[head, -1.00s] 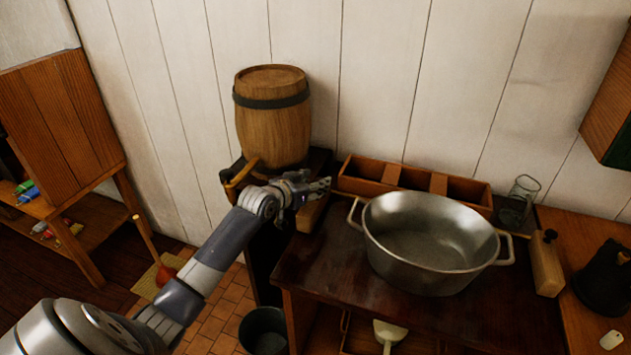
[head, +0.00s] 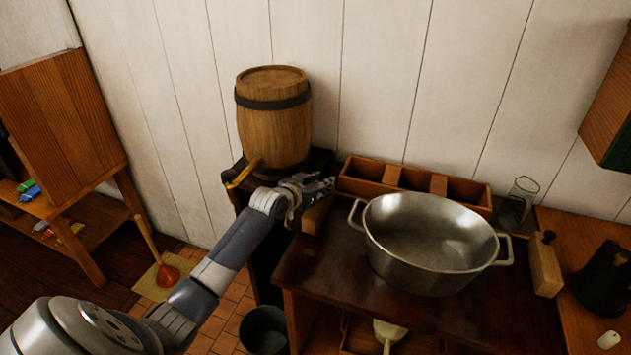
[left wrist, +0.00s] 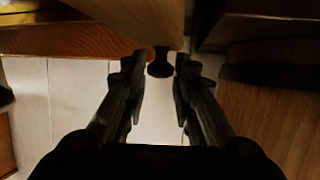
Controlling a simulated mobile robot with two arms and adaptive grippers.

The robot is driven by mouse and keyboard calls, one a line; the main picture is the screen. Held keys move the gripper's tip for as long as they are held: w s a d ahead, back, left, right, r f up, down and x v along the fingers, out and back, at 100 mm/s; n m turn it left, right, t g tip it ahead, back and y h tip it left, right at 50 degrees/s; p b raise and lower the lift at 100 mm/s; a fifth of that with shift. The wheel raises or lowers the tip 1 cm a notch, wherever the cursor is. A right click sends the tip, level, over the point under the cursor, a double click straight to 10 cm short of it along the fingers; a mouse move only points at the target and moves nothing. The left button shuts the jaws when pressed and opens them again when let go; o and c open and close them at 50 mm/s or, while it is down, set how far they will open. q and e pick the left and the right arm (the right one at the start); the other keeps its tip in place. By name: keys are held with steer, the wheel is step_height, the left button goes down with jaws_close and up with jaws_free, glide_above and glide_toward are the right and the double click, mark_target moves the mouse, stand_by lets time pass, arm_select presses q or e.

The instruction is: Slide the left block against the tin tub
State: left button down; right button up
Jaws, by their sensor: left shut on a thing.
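The tin tub (head: 428,285) stands on the dark tabletop, its left handle (head: 355,215) pointing toward the left block. The left block (head: 315,216) is pale wood and stands near the table's left edge, partly hidden under my gripper. A narrow gap shows between it and the tub's handle. My left gripper (head: 325,187) is over the block's top, shut on its dark knob. In the left wrist view the knob (left wrist: 160,65) sits between the fingertips, with the block's wood (left wrist: 150,20) beyond. My right gripper is not in view.
A wooden box with compartments (head: 400,182) lies behind the tub along the wall. A barrel (head: 274,125) stands at the left behind my arm. A second knobbed block (head: 545,270) and a glass jar (head: 518,200) are right of the tub. The tabletop before the tub is clear.

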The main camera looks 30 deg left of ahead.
arm_select(q)
steer(key=d, duration=0.2)
steer(key=w+d, duration=0.1)
steer(key=shift+d+p, duration=0.4)
steer(key=c, duration=1.3)
jaws_free()
steer(key=shift+a, duration=0.1)
steer(key=shift+s, duration=0.15)
steer(key=v, duration=1.1)
steer(key=shift+s+r, duration=0.25)
steer(key=shift+s, duration=0.05)
